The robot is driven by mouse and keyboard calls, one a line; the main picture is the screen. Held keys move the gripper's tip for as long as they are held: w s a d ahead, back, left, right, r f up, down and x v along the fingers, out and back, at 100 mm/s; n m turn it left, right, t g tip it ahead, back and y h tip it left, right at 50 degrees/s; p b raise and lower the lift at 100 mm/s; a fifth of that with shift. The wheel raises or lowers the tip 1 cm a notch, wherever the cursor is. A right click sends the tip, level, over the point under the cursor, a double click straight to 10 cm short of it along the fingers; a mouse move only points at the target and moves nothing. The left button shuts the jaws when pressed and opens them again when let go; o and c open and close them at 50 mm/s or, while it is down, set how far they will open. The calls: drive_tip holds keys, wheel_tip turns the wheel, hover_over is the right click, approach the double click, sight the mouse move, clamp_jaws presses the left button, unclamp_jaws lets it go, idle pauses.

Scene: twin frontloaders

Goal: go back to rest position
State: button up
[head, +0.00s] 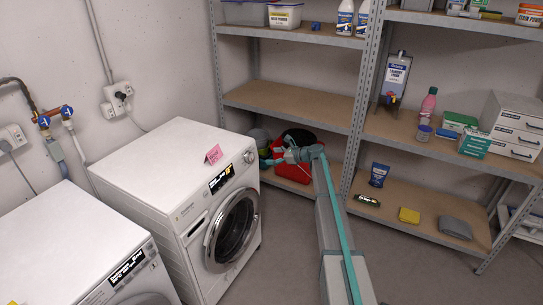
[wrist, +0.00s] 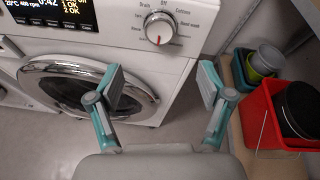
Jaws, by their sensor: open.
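My gripper shows in the wrist view (wrist: 162,95) with its two teal and grey fingers spread wide and nothing between them. It faces the front of a white washing machine (wrist: 180,80), with the round dial (wrist: 158,27) and the door (wrist: 70,85) in view. In the head view my arm reaches out over the floor, and my gripper (head: 277,158) is near the right side of that machine (head: 160,165), before the lower shelf. The machine's round door (head: 230,230) looks closed.
A second white machine (head: 70,250) stands at the lower left. Metal shelving (head: 295,105) with bottles and boxes lines the back. A red container (wrist: 268,115) sits on the lower shelf, close to the right of my gripper. Grey floor (head: 420,275) is clear at the front right.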

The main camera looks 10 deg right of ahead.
drive_tip(key=s+a+f+n+g+h, duration=0.25)
drive_tip(key=s+f+n, duration=0.25)
drive_tip(key=s+f, duration=0.55)
drive_tip(key=s+a+f+n+g+h, duration=0.1)
drive_tip(key=s+f+n+g, duration=0.35)
drive_tip(key=s, duration=0.85)
drive_tip(key=s+a+f+n+g+h, duration=0.1)
drive_tip(key=s+a+f+n+h, duration=0.1)
drive_tip(key=s+f+n, duration=0.7)
drive_tip(key=s+a+f+n+g+h, duration=0.1)
drive_tip(key=s+f+g, duration=0.1)
drive_tip(key=s, duration=1.4)
drive_tip(key=s+a+f+n+g+h, duration=0.1)
drive_tip(key=s+f, duration=0.4)
drive_tip(key=s, duration=1.1)
drive_tip(key=s+a+f+n+g+h, duration=0.1)
drive_tip(key=s+f+n+g+h, duration=0.2)
drive_tip(key=s, duration=1.4)
drive_tip(key=shift+a+f+g, duration=0.3)
drive_tip(key=shift+f+g, duration=0.45)
drive_tip(key=shift+g, duration=0.15)
drive_tip(key=shift+n, duration=0.25)
